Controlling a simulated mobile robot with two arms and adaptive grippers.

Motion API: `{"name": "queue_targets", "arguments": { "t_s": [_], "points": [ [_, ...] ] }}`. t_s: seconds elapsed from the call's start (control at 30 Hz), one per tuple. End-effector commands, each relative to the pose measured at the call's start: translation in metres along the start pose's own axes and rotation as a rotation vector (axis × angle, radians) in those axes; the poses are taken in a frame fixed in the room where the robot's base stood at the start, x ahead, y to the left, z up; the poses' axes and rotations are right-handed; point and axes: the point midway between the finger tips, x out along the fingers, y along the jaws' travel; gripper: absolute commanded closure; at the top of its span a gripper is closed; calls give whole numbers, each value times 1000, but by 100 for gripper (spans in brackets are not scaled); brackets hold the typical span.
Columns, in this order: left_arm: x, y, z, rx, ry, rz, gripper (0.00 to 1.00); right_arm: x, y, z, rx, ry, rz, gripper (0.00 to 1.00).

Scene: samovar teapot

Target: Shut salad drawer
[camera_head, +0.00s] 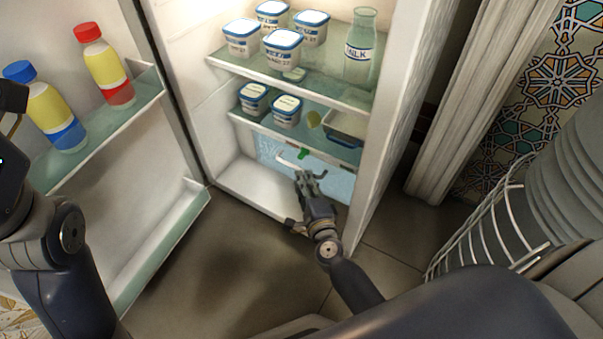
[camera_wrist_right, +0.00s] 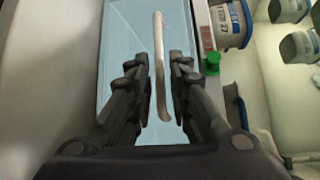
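The salad drawer (camera_head: 338,185) has a pale blue, see-through front and sits low in the open fridge, under the lower glass shelf. Its white bar handle (camera_head: 288,163) also shows in the right wrist view (camera_wrist_right: 158,45). My right gripper (camera_head: 310,177) is at the drawer front and partly covers it. In the right wrist view, its two dark fingers (camera_wrist_right: 160,80) are apart, one on each side of the handle, with gaps visible. I cannot tell how far out the drawer is. My left arm is at the left edge, with its gripper mostly cut off.
The fridge door (camera_head: 165,245) stands open at the left, with bottles on its upper rack. White tubs (camera_head: 283,48) and a milk bottle (camera_head: 360,48) stand on the top shelf. More tubs (camera_head: 286,110) are on the lower shelf. Tiled floor (camera_head: 225,260) lies clear before the fridge.

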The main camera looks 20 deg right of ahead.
Motion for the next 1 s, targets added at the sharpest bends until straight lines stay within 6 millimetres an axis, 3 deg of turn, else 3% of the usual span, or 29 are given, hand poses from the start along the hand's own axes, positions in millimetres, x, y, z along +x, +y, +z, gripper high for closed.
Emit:
{"name": "queue_targets", "arguments": {
  "t_s": [0.23,0.8,0.9,1.0],
  "points": [
    [0,0,0,0,0,1,100,-22,0,0,1,-1,0,82],
    [0,0,0,0,0,1,100,-23,-2,1,-3,-1,-3,82],
    [0,-1,2,-1,-10,-2,100,-24,-18,2,-39,3,-31,82],
    [-1,-2,7,-4,-34,-10,100,-28,-57,4,-127,17,-105,82]
  ]
}}
